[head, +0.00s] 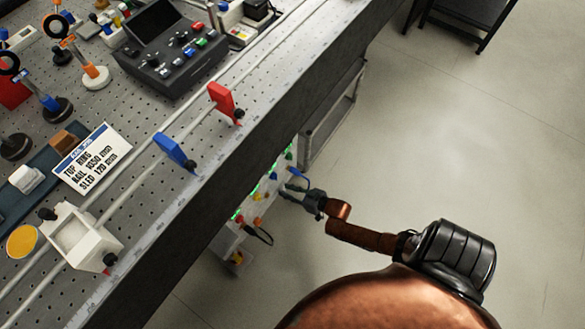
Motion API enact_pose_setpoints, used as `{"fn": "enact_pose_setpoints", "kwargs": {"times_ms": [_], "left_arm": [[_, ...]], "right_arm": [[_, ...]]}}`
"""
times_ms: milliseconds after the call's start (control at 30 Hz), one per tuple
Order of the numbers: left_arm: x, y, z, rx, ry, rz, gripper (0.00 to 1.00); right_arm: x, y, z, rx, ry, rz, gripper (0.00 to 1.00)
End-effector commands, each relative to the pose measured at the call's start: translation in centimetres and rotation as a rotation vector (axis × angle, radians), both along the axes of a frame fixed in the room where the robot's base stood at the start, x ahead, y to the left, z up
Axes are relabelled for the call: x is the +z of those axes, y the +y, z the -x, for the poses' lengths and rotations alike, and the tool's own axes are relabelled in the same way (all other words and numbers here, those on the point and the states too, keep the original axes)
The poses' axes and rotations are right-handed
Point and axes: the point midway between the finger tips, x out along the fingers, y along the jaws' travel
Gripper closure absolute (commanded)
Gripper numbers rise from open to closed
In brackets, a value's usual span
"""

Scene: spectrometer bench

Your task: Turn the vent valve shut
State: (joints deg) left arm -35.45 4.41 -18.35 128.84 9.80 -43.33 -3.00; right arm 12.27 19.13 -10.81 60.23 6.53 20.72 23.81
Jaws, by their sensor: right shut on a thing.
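A panel (233,237) with small green lights and blue, yellow, orange and red fittings sits low under the bench's side edge. My right gripper (287,190) reaches in from the right and has its fingertips against this panel. It is shut on a small part there, which looks to be the vent valve's handle. The fingers hide most of that part, so its angle cannot be told. My left gripper is not in view.
The perforated bench (185,118) with rails overhangs the panel closely. A red block (222,98), a blue block (173,148) and a white carriage (86,239) sit along the rails. A dark cable (262,236) hangs by the panel. Floor (440,150) at right is clear.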

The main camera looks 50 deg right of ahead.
Motion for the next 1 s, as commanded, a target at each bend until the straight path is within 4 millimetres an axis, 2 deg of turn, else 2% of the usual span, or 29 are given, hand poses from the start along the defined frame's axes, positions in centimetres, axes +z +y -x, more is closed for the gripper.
{"fn": "enact_pose_setpoints", "kwargs": {"times_ms": [33, 333, 700, 1000], "left_arm": [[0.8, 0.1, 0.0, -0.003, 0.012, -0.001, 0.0], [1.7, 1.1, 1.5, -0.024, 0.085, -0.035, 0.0], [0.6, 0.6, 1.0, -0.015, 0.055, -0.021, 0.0], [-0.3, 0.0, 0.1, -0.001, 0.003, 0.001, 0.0]], "right_arm": [[0.3, 0.1, 0.0, -0.005, -0.005, 0.037, 1.0], [0.0, 0.4, 0.1, -0.006, -0.025, 0.321, 1.0], [-0.4, 0.6, 0.2, -0.003, -0.047, 0.638, 1.0], [-0.5, 0.6, 0.2, 0.0, -0.059, 0.798, 1.0]]}}
